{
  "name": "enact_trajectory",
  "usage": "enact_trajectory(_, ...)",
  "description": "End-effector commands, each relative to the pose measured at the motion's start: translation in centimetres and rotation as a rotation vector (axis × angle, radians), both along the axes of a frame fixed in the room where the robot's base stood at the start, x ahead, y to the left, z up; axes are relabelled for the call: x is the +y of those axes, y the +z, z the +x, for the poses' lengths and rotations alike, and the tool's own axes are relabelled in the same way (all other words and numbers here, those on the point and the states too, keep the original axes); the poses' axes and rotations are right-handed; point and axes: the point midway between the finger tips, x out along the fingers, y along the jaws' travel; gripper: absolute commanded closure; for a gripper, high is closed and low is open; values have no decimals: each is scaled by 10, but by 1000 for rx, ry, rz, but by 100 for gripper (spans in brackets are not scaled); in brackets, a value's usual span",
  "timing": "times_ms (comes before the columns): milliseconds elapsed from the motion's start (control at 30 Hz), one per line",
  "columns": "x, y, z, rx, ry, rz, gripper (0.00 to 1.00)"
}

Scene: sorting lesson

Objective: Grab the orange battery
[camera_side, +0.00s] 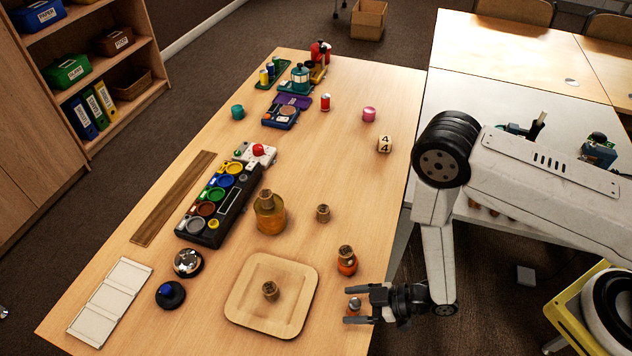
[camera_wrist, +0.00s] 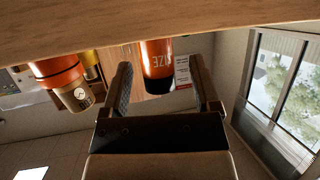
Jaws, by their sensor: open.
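The orange battery (camera_wrist: 156,62), an orange cylinder with white lettering and a dark end, shows upside down between the two fingers of my gripper (camera_wrist: 163,88) in the wrist view. My gripper is open, with a gap visible on either side of the battery. In the side view my gripper (camera_side: 352,305) is low over the table's right front edge, its fingers pointing left. A small grey-topped end of the battery (camera_side: 355,303) shows between them; the rest is mostly hidden by the near finger.
A corked orange bottle (camera_side: 346,262) stands just behind my gripper; it also shows in the wrist view (camera_wrist: 58,72). A wooden tray (camera_side: 245,312) holding a cork-coloured piece (camera_side: 270,291) lies to the left. A larger amber bottle (camera_side: 269,214) stands farther back.

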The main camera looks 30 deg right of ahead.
Motion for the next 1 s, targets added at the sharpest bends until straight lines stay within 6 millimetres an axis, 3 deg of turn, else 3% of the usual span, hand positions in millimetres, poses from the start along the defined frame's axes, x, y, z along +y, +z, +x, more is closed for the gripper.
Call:
enact_trajectory(200,13,-7,8,1,0,-1,21)
enact_trajectory(733,14,-7,9,1,-1,-1,21)
enact_trajectory(767,14,-7,9,1,-1,-1,28)
enact_trajectory(900,14,-7,9,1,-1,-1,72)
enact_trajectory(1000,14,-7,9,1,-1,-1,100)
